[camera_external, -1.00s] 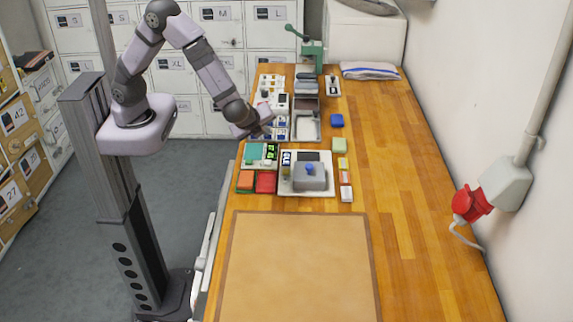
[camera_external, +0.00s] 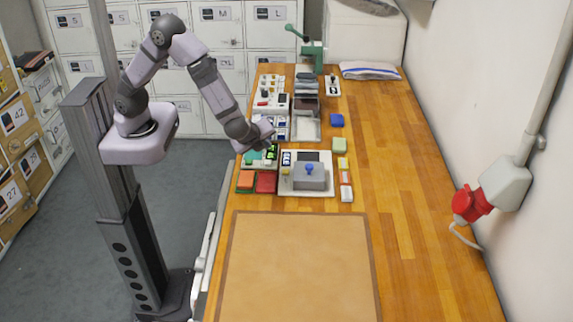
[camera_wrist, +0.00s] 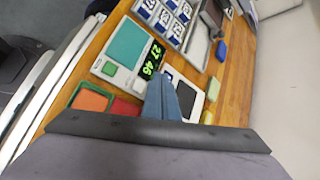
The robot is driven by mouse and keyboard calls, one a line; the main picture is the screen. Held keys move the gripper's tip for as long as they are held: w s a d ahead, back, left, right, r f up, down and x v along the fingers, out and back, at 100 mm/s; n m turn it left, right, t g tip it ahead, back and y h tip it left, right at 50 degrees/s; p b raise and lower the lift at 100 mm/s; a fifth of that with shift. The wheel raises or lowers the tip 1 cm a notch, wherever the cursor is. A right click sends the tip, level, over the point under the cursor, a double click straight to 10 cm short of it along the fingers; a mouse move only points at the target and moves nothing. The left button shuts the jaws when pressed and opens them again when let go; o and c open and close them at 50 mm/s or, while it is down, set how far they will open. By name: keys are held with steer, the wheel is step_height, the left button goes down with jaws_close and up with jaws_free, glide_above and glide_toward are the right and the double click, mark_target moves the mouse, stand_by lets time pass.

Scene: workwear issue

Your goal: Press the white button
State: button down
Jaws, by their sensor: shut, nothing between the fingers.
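A small white device (camera_wrist: 122,73) has a teal pad (camera_wrist: 127,43), a lit green number display (camera_wrist: 153,58) and a green button (camera_wrist: 109,69). It also shows in the external view (camera_external: 250,157), partly covered by my wrist. My gripper (camera_wrist: 170,98) is shut and empty, with its blue-grey fingers over the device's near right corner in the wrist view. I cannot tell whether the fingertips touch it. In the external view my gripper (camera_external: 270,143) is just above the device.
A white tray (camera_external: 325,188) with a grey block and blue knob (camera_external: 309,168) stands right of the device. Red and orange pads (camera_external: 265,183) lie in front.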

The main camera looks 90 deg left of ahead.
steer(key=shift+f+b, duration=1.3)
steer(key=shift+f, duration=0.55)
steer(key=shift+f, duration=0.15)
stand_by(0.6)
steer(key=shift+f+b, duration=0.25)
steer(key=shift+b, duration=0.2)
steer(key=shift+f+b, duration=0.45)
stand_by(0.7)
steer(key=shift+r, duration=0.2)
steer(key=shift+r+p, duration=0.7)
step_height(320, 180, up, 5)
steer(key=p, duration=0.3)
steer(key=shift+p, duration=0.4)
